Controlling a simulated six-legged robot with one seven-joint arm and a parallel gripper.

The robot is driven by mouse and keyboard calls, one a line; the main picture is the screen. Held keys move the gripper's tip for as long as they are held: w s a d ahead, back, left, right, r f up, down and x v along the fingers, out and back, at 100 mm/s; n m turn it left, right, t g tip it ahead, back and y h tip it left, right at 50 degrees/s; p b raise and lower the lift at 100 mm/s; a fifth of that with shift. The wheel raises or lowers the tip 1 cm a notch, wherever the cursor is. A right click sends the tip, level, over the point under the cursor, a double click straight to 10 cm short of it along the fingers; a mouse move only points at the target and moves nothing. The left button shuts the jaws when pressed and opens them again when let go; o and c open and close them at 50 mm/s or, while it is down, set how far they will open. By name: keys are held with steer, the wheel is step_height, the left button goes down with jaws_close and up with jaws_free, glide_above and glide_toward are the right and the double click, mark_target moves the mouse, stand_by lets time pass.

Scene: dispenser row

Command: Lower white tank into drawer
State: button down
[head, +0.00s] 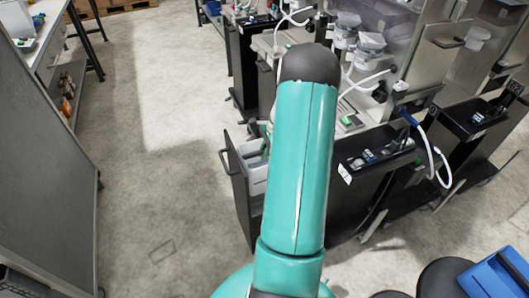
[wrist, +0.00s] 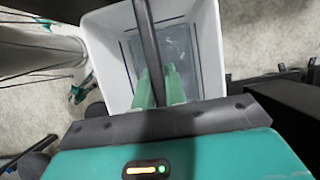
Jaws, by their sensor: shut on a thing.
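The white tank (wrist: 210,50) fills the middle of the wrist view, its open top facing the camera and its grey inside visible. A dark bar (wrist: 146,35) runs across its opening. My gripper (wrist: 158,82) has its two green fingers shut on this bar, one on each side. In the head view, a black drawer (head: 240,193) stands pulled out on the left side of a dispenser cabinet. White box walls (head: 254,172) show at the drawer, partly behind my teal arm. The arm hides my gripper there, and I cannot tell how deep the tank sits.
Dispenser cabinets (head: 372,165) with tubes and white cups stand in a row to the right and behind. A grey bench (head: 45,150) runs along the left. The floor (head: 160,180) between them is clear. A blue box (head: 495,278) is at the lower right.

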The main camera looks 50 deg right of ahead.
steer(key=shift+f, duration=2.35)
steer(key=c, duration=1.4)
jaws_free()
steer(key=shift+o, duration=0.2)
steer(key=shift+f, duration=0.1)
steer(key=v, duration=1.4)
